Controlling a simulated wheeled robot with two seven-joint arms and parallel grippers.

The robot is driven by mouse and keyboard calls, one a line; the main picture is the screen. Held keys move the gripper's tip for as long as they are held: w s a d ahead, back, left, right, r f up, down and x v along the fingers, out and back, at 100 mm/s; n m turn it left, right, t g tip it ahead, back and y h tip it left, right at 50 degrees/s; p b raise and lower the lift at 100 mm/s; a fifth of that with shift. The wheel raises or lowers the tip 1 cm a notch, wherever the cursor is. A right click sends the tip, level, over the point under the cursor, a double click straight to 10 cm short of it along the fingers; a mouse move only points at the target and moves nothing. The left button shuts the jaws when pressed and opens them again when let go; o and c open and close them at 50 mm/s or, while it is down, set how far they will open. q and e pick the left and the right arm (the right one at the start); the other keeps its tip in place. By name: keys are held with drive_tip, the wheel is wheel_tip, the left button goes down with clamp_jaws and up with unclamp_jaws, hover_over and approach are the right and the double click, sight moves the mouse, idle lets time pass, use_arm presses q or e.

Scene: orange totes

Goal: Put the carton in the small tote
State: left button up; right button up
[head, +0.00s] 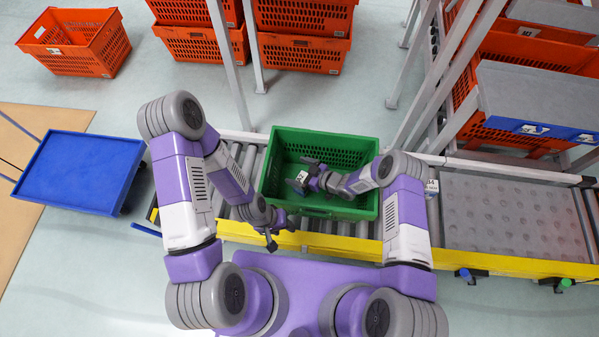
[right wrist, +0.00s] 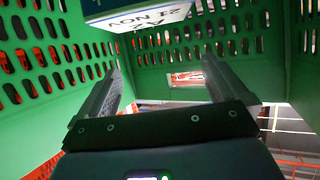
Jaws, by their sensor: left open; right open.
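A green tote (head: 324,142) with slotted walls stands on the roller conveyor in the head view; its walls fill the right wrist view (right wrist: 40,70). My right gripper (head: 303,182) is inside this tote. In the right wrist view its two fingers (right wrist: 162,85) are apart with nothing between them. A blue thing with a white dated label (right wrist: 150,16), perhaps the carton, is cut off by the top edge there, beyond the fingertips. A small white patch (head: 302,176) beside the right gripper may be that label. My left gripper (head: 281,232) is open and empty just outside the tote's near-left corner.
A blue platform (head: 80,172) stands at the left. A grey metal rack (head: 440,75) rises at the right. A dimpled grey panel (head: 510,215) lies right of the rollers.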

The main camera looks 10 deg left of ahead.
drive_tip(key=p+v, duration=0.3)
drive_tip(key=v, duration=0.9)
drive_tip(key=shift+s+r, duration=0.1)
